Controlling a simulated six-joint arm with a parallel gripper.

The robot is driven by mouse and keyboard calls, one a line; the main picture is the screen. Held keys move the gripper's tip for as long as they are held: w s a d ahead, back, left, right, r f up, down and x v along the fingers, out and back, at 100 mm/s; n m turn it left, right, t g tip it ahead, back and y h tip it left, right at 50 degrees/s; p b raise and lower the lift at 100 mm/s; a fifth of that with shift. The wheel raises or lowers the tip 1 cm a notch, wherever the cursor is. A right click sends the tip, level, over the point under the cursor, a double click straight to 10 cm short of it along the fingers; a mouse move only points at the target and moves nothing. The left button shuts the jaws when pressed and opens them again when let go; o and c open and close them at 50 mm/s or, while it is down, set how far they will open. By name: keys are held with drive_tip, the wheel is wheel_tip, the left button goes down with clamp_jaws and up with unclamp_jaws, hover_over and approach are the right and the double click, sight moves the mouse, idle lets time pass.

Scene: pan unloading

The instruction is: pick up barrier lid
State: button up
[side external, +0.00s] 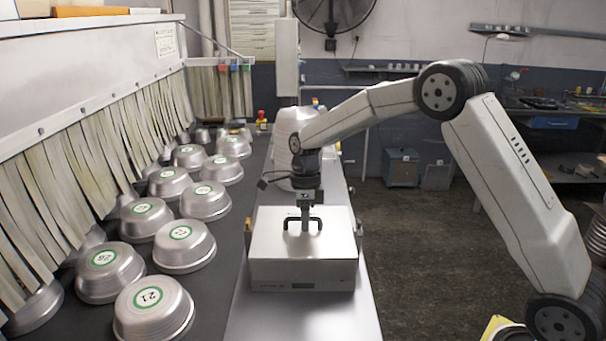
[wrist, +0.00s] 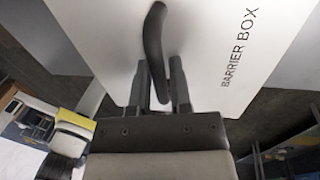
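The barrier lid (side external: 272,236) is the flat white top of a white box (side external: 303,275) on the grey bench. It looks level, and I see no gap between it and the box. Its black bar handle (side external: 319,223) stands up from the middle. My gripper (side external: 305,222) points down at the handle's centre. In the wrist view my fingers (wrist: 160,75) stand on both sides of the handle (wrist: 153,35), close to it. Whether they press on it I cannot tell. The words BARRIER BOX show on the white surface (wrist: 210,40) there.
Several numbered metal pans (side external: 155,308) stand upside down on the dark conveyor (side external: 215,290) at the left, below strip curtains (side external: 120,135). White stacked containers (side external: 283,130) stand behind the box. The bench front (side external: 305,318) is clear.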

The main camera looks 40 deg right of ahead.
clamp_jaws()
drive_tip(key=shift+r, duration=0.1)
drive_tip(key=shift+r, duration=0.1)
wheel_tip(320, 180, up, 18)
idle(0.7)
idle(0.4)
